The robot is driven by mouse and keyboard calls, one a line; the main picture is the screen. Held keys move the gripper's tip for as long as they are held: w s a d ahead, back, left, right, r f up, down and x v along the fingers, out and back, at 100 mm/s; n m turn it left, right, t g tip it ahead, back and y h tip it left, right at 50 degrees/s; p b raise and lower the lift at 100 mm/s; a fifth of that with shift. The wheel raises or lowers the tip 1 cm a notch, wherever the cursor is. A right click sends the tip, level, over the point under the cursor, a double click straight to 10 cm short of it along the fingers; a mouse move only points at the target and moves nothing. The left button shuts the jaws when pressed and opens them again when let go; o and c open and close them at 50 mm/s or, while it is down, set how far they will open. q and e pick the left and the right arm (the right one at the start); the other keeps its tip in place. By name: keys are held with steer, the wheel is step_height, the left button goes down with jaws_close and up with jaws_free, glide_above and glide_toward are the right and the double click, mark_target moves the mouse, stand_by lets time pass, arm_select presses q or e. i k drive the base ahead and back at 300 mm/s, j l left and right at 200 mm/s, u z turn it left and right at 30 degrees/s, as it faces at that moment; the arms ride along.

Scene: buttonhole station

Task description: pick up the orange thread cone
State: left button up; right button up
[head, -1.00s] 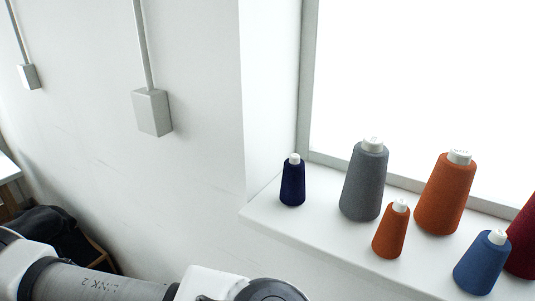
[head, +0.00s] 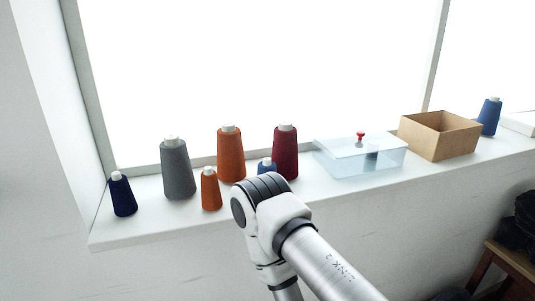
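Two orange thread cones stand upright on the white window sill (head: 135,222). The larger orange cone (head: 231,157) stands towards the back, between a grey cone and a dark red cone. The smaller orange cone (head: 211,191) stands in front of it, nearer the sill's front edge. An arm of mine reaches up from the lower right, its joint in front of the sill just right of the smaller orange cone. Neither gripper shows in the head view.
Also on the sill are a navy cone (head: 123,196), the grey cone (head: 178,170), the dark red cone (head: 285,154), a blue cone (head: 267,167) partly hidden by my arm, a clear lidded box (head: 360,157), an open cardboard box (head: 438,136) and another blue cone (head: 489,117).

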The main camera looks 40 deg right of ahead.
mark_target(212, 197)
steer(key=i+j+z, duration=0.15)
steer(key=z, duration=0.2)
steer(key=i+j+z, duration=0.1)
steer(key=z, duration=0.25)
steer(key=i+j+z, duration=0.1)
steer(key=j+z, duration=0.25)
steer(key=l, duration=0.1)
